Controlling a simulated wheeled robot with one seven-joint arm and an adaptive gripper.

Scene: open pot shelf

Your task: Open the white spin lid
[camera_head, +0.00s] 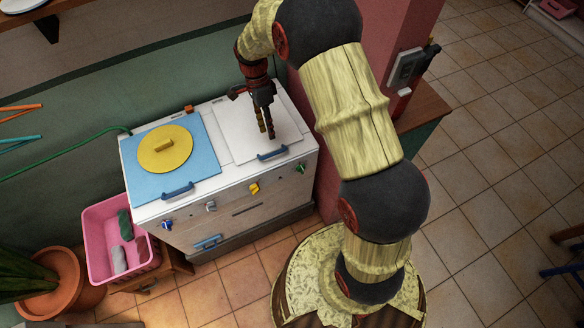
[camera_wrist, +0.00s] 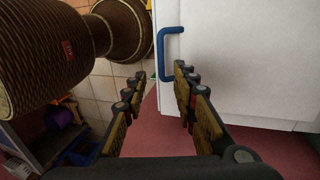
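The white spin lid (camera_head: 250,132) lies flat on the right half of the white machine's top and looks closed. Its blue handle (camera_head: 272,153) is at the front edge. My gripper (camera_head: 267,131) points down over the lid, behind the handle in the head view. In the wrist view the two fingers (camera_wrist: 160,76) are apart with nothing between them. The blue handle (camera_wrist: 165,45) shows just beyond the fingertips, between them, with the white lid (camera_wrist: 240,60) to its right. I see no contact; the exact gap is unclear.
A blue lid (camera_head: 202,148) with a yellow disc (camera_head: 165,148) covers the machine's left half. Several knobs line the machine's front. A pink basket (camera_head: 112,240) and a potted plant (camera_head: 55,280) stand at left. A pink wall (camera_head: 385,40) is close at right. Open tiled floor lies further right.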

